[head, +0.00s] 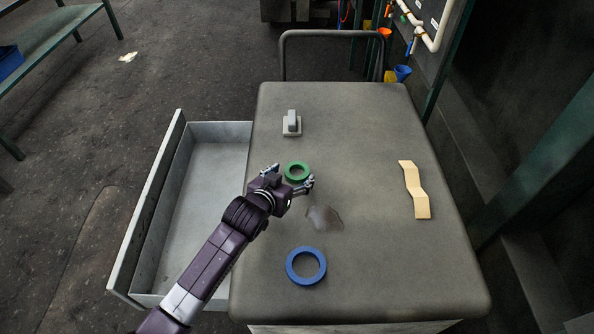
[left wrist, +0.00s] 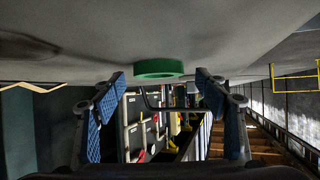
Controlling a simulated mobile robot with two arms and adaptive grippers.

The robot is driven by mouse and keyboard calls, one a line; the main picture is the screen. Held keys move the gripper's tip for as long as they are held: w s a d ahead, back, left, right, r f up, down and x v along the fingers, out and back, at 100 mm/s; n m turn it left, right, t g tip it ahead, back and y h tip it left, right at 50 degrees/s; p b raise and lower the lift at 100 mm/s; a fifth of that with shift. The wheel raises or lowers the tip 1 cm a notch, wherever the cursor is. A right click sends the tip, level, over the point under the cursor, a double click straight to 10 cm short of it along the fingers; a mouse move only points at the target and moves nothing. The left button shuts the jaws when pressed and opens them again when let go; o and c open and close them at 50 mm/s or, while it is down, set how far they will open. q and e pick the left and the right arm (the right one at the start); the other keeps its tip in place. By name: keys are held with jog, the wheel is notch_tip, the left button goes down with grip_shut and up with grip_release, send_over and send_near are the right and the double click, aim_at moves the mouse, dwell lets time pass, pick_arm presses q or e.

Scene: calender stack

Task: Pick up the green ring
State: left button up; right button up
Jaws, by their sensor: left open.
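The green ring (head: 297,164) lies flat on the grey cart top, left of its middle. My left gripper (head: 289,176) is open, with one finger to the left of the ring and the other at its lower right. In the left wrist view, where the scene appears upside down, the ring (left wrist: 158,68) shows between and beyond the two open blue-padded fingers (left wrist: 161,82). No contact between finger and ring is clear. My right gripper is in neither view.
The grey cart top (head: 375,270) also holds a blue ring (head: 292,276), a small grey-white block-like object (head: 291,124), a bent cream strip (head: 414,190) and a dark patch (head: 324,218). An open, empty drawer (head: 215,150) sticks out on the left. The right front is clear.

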pick_arm(q)
jog(key=shift+w+d+f, duration=0.3)
jog(key=shift+w, duration=0.2)
jog(key=c, duration=1.2)
jog(key=shift+o, duration=0.2)
jog(key=shift+r, duration=0.1)
